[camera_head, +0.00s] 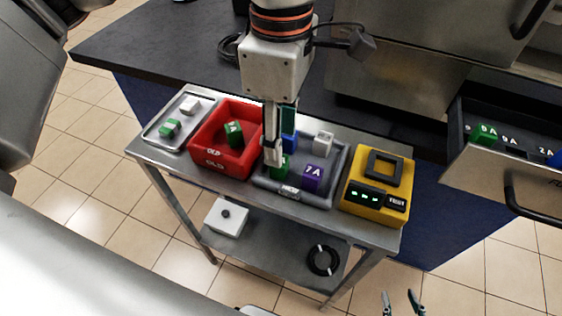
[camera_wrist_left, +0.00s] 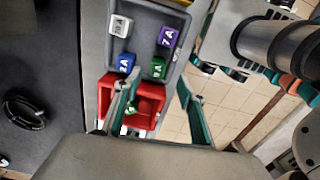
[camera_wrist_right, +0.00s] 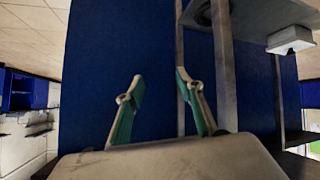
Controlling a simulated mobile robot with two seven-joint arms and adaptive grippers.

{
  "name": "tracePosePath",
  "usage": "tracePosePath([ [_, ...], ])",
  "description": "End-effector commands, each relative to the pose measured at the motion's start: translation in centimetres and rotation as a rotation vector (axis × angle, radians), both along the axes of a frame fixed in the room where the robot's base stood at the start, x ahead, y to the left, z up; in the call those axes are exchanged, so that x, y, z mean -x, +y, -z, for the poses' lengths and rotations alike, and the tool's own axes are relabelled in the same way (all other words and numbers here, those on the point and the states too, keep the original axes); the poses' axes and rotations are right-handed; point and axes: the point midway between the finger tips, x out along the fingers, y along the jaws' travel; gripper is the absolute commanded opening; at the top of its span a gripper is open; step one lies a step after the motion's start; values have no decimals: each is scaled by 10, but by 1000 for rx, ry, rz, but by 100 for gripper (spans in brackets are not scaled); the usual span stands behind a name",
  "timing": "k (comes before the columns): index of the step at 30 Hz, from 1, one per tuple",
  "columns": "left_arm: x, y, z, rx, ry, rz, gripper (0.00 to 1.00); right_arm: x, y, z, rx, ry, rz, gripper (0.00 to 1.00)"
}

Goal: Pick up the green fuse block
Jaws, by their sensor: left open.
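A green fuse block (camera_head: 279,167) stands in the grey bin (camera_head: 259,183), partly hidden by my left gripper (camera_head: 278,143). In the left wrist view, the green block (camera_wrist_left: 157,68) lies between the fingertips of the left gripper (camera_wrist_left: 160,78), which is open, pointing down above the bin. I cannot tell how far above the block the tips are. Another green block (camera_head: 234,132) is in the red bin (camera_head: 207,165), and one (camera_head: 170,128) is on the metal tray. My right gripper (camera_head: 403,300) is open and empty at the lower right, low beside the cart.
The grey bin also holds a purple block (camera_head: 312,178), a white block (camera_head: 323,141) and a blue block (camera_head: 289,142). A yellow tester (camera_head: 378,207) stands to its right. An open drawer (camera_head: 507,168) with more blocks is at far right. A dark counter runs behind the cart.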

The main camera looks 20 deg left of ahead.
Motion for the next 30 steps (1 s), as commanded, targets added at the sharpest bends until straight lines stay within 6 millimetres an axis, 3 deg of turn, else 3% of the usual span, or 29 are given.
tracePosePath([
  [13,-4,5,58,4,8,0,40,2,5,3,-11,1,-5,37],
  [23,-4,5,64,5,3,-1,40,-2,6,-2,-9,-10,-13,37],
  [24,-4,5,64,5,3,-1,38,-1,6,-2,-9,-10,-13,37],
  [28,-4,5,64,5,4,0,4,-1,6,-2,-8,-10,-14,37],
  [30,-4,5,64,5,4,-1,0,-1,6,-1,-8,-9,-14,37],
])
